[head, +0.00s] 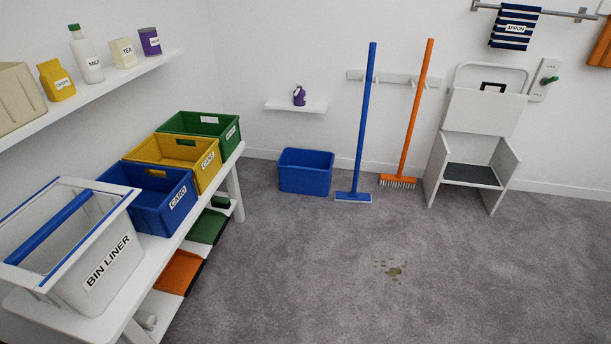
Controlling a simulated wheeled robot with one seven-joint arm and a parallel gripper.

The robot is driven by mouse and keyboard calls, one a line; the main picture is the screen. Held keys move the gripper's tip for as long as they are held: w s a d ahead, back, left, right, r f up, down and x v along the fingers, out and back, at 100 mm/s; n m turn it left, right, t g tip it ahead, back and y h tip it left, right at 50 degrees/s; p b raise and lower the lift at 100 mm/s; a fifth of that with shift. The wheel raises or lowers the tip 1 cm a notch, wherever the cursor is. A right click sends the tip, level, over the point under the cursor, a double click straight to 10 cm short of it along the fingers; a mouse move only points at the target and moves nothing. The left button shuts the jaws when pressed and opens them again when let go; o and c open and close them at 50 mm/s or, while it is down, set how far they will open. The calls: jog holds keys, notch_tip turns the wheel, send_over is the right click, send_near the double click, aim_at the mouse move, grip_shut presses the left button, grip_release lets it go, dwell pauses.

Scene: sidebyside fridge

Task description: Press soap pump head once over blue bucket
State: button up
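A small purple soap bottle (299,97) stands on a small white wall shelf (296,107) at the back. Its pump head (297,88) is at the top and is too small to make out well. A blue bucket (305,178), box-shaped and open at the top, stands on the grey floor below the shelf, against the back wall. Nothing shows inside it from here. My gripper does not show in the head view.
A blue squeegee or broom (363,130) and an orange broom (410,125) lean right of the bucket. A white step chair (475,145) stands further right. A white bench (205,222) with bins is at left. A greenish spill (394,271) marks the otherwise clear floor.

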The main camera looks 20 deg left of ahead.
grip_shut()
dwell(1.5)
